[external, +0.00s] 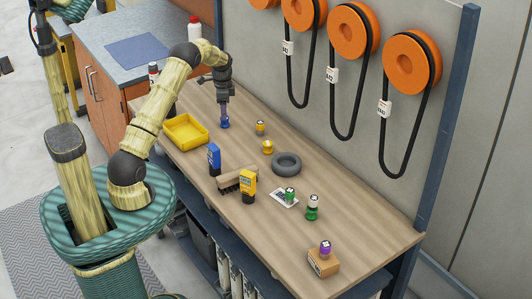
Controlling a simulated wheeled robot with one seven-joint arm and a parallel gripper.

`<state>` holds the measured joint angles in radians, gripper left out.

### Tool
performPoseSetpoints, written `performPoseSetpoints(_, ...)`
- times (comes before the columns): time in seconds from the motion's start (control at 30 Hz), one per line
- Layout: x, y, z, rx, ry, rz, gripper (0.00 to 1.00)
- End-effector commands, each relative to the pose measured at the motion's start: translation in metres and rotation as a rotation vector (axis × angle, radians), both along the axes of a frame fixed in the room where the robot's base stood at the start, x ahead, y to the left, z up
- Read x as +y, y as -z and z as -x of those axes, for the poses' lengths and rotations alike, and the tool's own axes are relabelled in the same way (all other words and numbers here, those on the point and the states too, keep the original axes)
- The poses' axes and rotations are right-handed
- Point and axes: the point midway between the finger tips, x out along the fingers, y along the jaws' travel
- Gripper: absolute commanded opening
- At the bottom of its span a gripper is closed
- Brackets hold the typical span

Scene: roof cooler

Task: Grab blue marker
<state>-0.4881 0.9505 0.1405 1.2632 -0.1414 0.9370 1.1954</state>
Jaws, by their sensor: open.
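A small blue piece (225,124), which looks like the blue marker, stands on the wooden workbench (370,258) near its far left part. My gripper (224,98) points down directly above it. The jaws are open. A purplish part shows between the gripper and the blue base, and I cannot tell whether the fingers touch it or go around it. A larger upright blue device (214,158) stands nearer the front edge.
A yellow tray (185,132) sits left. A brush (236,178), yellow device (248,187), black ring (286,163) and several small coloured pieces, including a green one (312,208), lie to the right. A purple piece tops a box (322,264). Belts hang from orange pulleys (354,30) behind.

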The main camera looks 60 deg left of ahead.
Motion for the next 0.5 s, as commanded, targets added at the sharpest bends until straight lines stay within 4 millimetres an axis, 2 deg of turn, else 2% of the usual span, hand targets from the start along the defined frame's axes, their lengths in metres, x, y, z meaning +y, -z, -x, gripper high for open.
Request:
performPoseSetpoints(0.3,0.000,0.002,0.000,0.001,0.000,0.001,0.57)
performPoseSetpoints(0.5,0.000,0.025,0.000,0.005,-0.001,0.003,0.57)
